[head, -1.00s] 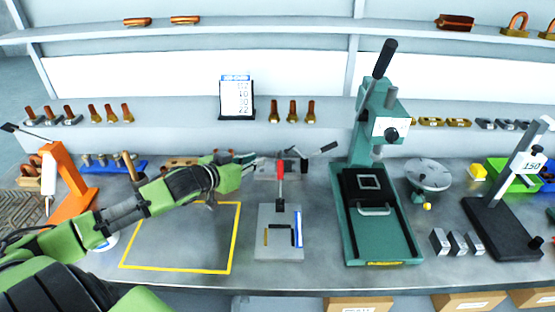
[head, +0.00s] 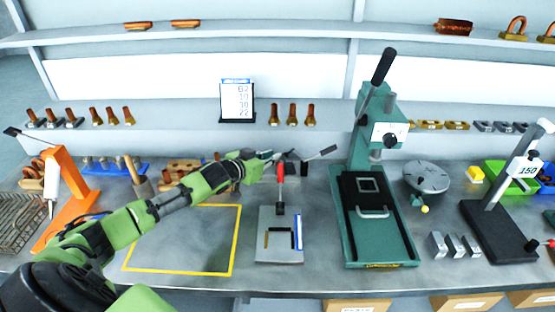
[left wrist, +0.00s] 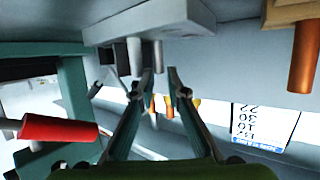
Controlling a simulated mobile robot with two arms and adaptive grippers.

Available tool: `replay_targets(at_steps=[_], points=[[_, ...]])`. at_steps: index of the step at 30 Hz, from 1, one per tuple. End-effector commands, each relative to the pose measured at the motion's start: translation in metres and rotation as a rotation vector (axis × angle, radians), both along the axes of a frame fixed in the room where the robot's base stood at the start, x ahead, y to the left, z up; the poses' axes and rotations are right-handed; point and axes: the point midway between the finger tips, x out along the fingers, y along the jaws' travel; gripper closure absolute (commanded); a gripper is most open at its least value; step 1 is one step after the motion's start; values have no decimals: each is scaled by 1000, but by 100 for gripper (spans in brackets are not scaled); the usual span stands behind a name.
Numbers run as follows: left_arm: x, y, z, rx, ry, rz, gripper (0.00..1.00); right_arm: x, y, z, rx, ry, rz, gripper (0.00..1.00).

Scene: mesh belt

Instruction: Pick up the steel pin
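Two grey steel pins, one (left wrist: 134,57) left of the other (left wrist: 158,57), stick out of a pale grey block (left wrist: 150,22) in the left wrist view, which is upside down. My left gripper (left wrist: 160,74) is open. Its fingertips are apart, with the right-hand pin in line with the gap; I cannot tell whether they touch it. In the head view the left gripper (head: 281,156) is at the back of the bench, behind the toggle clamp's red handle (head: 280,171), and the pins there are too small or hidden to make out. My right gripper is not in view.
The red handle (left wrist: 60,128) is close beside the left gripper in the wrist view. The green press (head: 376,215) stands right of it. Copper-coloured pins (head: 292,112) stand on the ledge behind, near the number sign (head: 237,99). The yellow-outlined area (head: 185,240) is clear.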

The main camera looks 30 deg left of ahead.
Motion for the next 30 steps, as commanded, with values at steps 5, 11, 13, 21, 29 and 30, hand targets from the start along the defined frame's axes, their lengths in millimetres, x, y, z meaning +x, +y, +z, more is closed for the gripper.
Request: replay_targets(at_steps=[5,11,13,21,29,30], points=[[11,-3,-5,-1,0,-3,85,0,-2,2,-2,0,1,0],[11,-3,-5,0,0,-4,85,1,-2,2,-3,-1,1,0],[11,-3,-5,-1,0,-4,94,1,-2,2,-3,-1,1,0],[11,-3,-5,-1,0,-4,100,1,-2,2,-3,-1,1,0],[12,-2,13,1,-5,-4,100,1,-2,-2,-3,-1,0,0],[12,-2,21,2,-6,-4,100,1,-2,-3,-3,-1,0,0]])
